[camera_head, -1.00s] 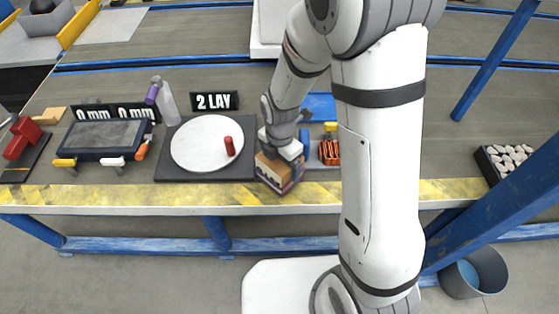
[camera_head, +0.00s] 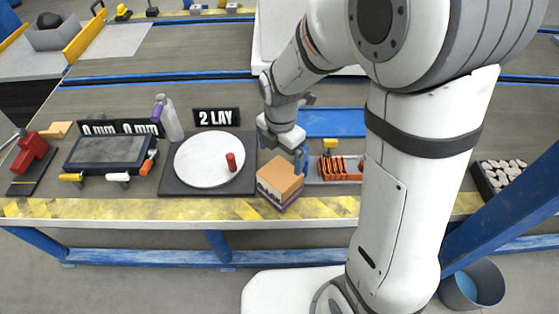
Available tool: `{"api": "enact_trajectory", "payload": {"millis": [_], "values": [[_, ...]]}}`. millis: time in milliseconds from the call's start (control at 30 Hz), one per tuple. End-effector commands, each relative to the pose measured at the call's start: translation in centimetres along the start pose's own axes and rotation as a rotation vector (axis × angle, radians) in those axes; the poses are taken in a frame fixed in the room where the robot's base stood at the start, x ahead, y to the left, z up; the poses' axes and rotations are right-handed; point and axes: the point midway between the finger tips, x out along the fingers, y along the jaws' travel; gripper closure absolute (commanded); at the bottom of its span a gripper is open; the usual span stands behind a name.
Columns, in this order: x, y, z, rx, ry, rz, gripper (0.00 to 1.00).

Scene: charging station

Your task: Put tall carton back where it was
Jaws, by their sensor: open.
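A carton (camera_head: 280,184) with a plain brown top and a dark purple and white band on its sides stands upright at the front edge of the bench, right of the round white plate. It is the only carton I can make out, and I cannot tell if it is the tall one. My gripper (camera_head: 301,162) is open just behind and above the carton's right back corner. The jaws are small and partly hidden by the wrist; I cannot tell whether a finger touches the carton.
The white round plate (camera_head: 205,170) on a dark board holds a red cylinder (camera_head: 231,162). An orange rack (camera_head: 338,168) is close on the right, and a blue mat (camera_head: 332,122) lies behind. A box of white pieces (camera_head: 500,178) is far right.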

Motion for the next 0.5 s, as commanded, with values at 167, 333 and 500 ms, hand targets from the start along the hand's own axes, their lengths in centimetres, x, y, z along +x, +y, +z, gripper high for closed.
{"api": "enact_trajectory", "payload": {"millis": [167, 333, 500], "values": [[-1.1, 0.0, 0.0, 0.000, 0.000, 0.000, 0.00], [-1.9, -0.7, 0.3, 0.093, -0.003, 0.006, 0.00], [-4.3, -3.8, 1.2, 0.492, -0.009, 0.032, 0.00]]}}
